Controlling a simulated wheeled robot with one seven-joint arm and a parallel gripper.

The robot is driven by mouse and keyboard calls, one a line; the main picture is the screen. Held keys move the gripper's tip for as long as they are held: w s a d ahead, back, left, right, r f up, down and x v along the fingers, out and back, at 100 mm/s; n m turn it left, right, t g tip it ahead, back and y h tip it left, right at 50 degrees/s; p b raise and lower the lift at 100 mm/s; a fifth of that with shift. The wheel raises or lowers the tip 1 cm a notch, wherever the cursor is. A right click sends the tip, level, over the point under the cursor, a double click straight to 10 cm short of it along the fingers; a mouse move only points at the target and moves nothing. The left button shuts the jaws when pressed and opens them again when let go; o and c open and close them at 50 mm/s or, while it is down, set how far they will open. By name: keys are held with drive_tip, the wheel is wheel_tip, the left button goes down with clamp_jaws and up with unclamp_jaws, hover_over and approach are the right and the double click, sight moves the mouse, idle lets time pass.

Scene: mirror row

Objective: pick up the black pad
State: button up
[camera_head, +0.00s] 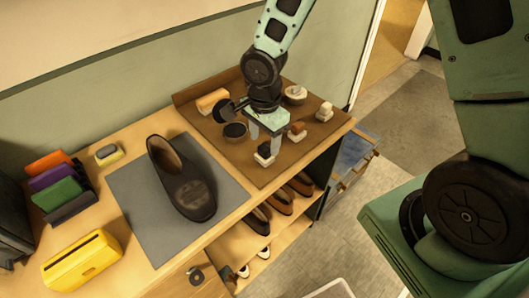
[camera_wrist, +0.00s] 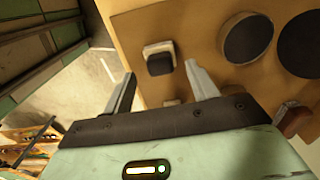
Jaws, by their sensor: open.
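The black pad, a small block with a black part and a pale part (camera_head: 264,155), sits on the brown mat (camera_head: 180,99) near the mat's front edge. In the wrist view the black pad (camera_wrist: 160,62) lies between and just beyond my fingertips. My gripper (camera_head: 265,142) points down over it with the fingers apart. My gripper (camera_wrist: 160,74) is open and nothing is held in it. I cannot tell how much height is left between fingertips and pad.
Two round dark-topped things (camera_wrist: 248,38) (camera_wrist: 300,45) lie right of the pad in the wrist view. On the mat are an orange-and-white block (camera_head: 298,131) and a white block (camera_head: 325,111). A dark shoe (camera_head: 183,180) stands on a grey mat (camera_head: 142,222).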

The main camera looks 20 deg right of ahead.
sight(264, 147)
drive_tip(key=shift+f, duration=1.75)
drive_tip(key=c, duration=1.1)
wheel_tip(264, 147, up, 10)
drive_tip(key=shift+r, duration=0.1)
drive_tip(key=shift+o, duration=0.6)
